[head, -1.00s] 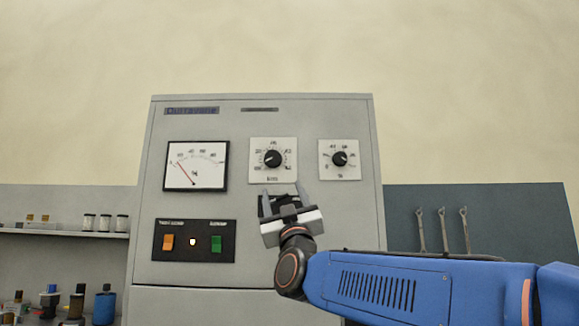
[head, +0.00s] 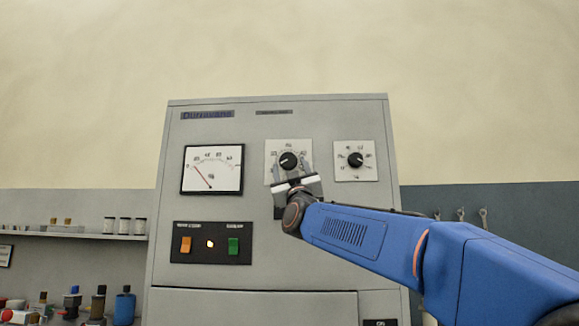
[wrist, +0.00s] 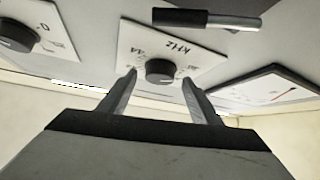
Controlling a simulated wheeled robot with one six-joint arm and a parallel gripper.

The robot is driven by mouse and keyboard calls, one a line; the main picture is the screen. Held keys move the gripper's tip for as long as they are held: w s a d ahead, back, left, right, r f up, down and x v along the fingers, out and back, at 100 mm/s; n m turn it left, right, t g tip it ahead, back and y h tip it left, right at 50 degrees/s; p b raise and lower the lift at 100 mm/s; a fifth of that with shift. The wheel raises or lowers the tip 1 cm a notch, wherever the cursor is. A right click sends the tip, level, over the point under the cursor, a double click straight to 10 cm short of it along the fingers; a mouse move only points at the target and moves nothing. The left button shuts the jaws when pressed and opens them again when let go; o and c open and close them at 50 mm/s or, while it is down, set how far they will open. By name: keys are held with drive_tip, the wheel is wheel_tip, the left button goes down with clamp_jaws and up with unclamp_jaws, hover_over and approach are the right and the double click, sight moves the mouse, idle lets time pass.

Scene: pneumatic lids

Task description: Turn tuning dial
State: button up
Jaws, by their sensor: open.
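The tuning dial (head: 290,161), a round black knob on a white square plate marked kHz, is on the upper middle of the grey cabinet's front. In the wrist view the same knob (wrist: 160,71) lies between the fingertips, with the marking upside down. My gripper (head: 291,174) is open, just below the knob in the head view, its fingers pointing toward the plate. In the wrist view my gripper (wrist: 158,80) has one finger on each side of the knob. I cannot tell whether either finger touches it.
A second smaller dial (head: 355,160) is to the right, a needle meter (head: 213,169) to the left. Below the meter is a switch panel (head: 212,243) with orange and green switches and a lit lamp. A black bar with a metal end (wrist: 205,18) juts out near the plate.

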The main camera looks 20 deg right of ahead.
drive_tip(key=shift+x, duration=0.8)
drive_tip(key=c, duration=1)
drive_tip(key=shift+c, duration=0.2)
